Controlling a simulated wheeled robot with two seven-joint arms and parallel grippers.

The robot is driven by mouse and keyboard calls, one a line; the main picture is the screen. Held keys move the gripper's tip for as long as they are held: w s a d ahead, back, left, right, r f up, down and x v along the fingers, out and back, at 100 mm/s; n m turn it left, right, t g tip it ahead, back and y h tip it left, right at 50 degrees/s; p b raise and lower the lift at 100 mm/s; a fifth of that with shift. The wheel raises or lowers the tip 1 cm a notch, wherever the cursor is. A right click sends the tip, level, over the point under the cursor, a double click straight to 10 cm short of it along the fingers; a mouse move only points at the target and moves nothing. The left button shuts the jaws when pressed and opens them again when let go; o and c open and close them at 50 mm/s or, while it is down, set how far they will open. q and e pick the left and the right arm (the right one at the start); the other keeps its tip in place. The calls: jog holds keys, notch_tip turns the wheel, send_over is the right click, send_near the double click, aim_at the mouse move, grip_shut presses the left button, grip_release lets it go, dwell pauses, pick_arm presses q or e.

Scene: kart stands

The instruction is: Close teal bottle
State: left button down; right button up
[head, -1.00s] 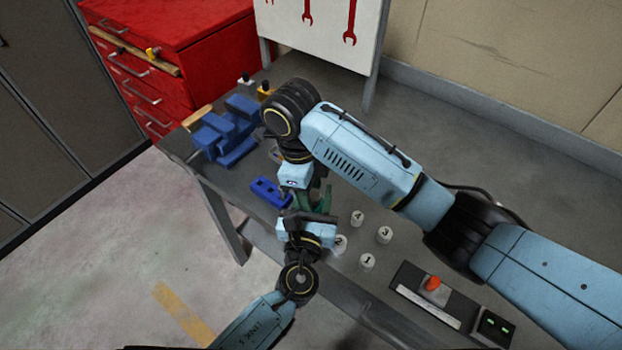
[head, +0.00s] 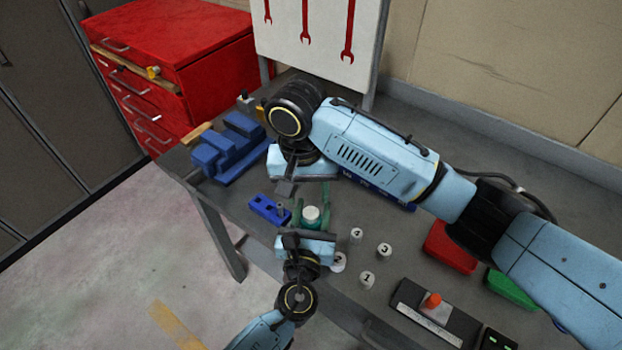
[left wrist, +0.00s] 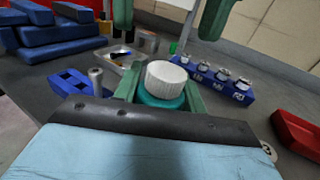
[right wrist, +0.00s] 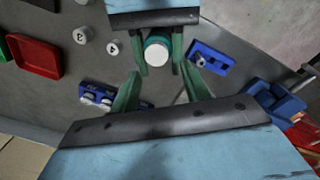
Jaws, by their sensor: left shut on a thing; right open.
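The teal bottle (head: 311,224) stands upright with a white cap (left wrist: 166,79) on its top; how tightly the cap sits I cannot tell. My left gripper (left wrist: 163,95) is shut on the bottle's sides below the cap. The bottle also shows in the right wrist view (right wrist: 157,40), between the left gripper's green fingers. My right gripper (right wrist: 155,72) is open and empty, apart from the cap. Its green fingers also show at the top of the left wrist view (left wrist: 168,15).
A blue holed block (head: 269,210) lies beside the bottle. A blue rack (left wrist: 215,80) of white-topped bottles stands behind. Numbered white pieces (head: 384,250), a red tray (head: 450,247), a green tray (head: 512,288) and an orange-knobbed panel (head: 437,312) are right. A blue vise (head: 232,147) stands left.

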aim_at(311, 212)
jog(key=n, duration=0.4)
jog(key=shift+r, duration=0.4)
jog(key=n, duration=0.4)
jog(key=shift+r, duration=0.25)
jog(key=n, duration=0.3)
jog(key=r+n, duration=0.1)
jog(key=n, duration=0.1)
jog(key=shift+d+n, duration=0.1)
jog(key=shift+n, duration=0.3)
jog(key=n, duration=0.4)
jog(key=shift+s+r+y, duration=0.15)
jog(key=shift+r+y, duration=0.05)
jog(key=shift+y, duration=0.1)
jog(key=n, duration=0.3)
jog(key=shift+d+r+n, duration=0.1)
jog(key=shift+r+n, duration=0.15)
jog(key=shift+n, duration=0.05)
jog(key=n, duration=0.3)
jog(key=shift+s+r+n, duration=0.2)
jog(key=shift+n, duration=0.1)
jog(key=n, duration=0.4)
jog(key=shift+s+d+r, duration=0.1)
jog(key=shift+d+r, duration=0.05)
jog(key=shift+r, duration=0.1)
jog(key=shift+f, duration=0.1)
jog(key=shift+f, duration=3.95)
